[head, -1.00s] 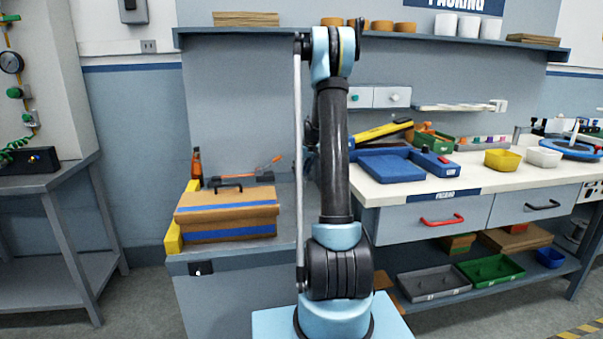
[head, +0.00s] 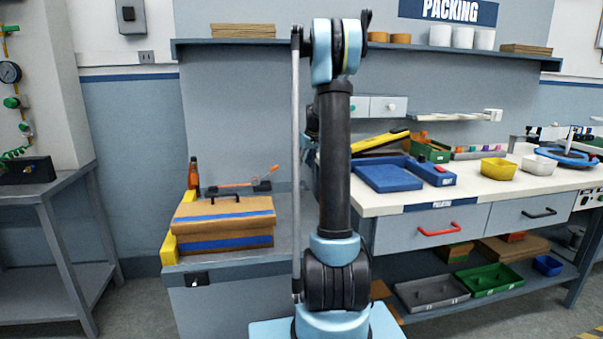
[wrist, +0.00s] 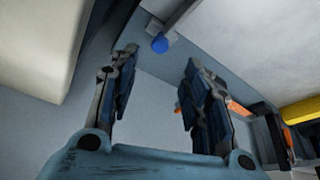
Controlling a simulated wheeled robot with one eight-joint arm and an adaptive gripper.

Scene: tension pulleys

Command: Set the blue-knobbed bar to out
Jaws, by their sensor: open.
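The blue knob (wrist: 159,44) shows in the wrist view, at the end of a short grey bar (wrist: 176,18) near a grey-blue panel. The knob appears in the gap beyond my fingertips; the distance is hard to judge. My gripper (wrist: 161,62) is open, with its two dark fingers apart and nothing between them. In the head view I cannot make out the blue knob, and my arm hides most of the gripper.
The white worktop (head: 395,203) at right bears a blue tray (head: 388,178) and a yellow bin (head: 498,169). An orange object (wrist: 239,107) lies right of my fingers.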

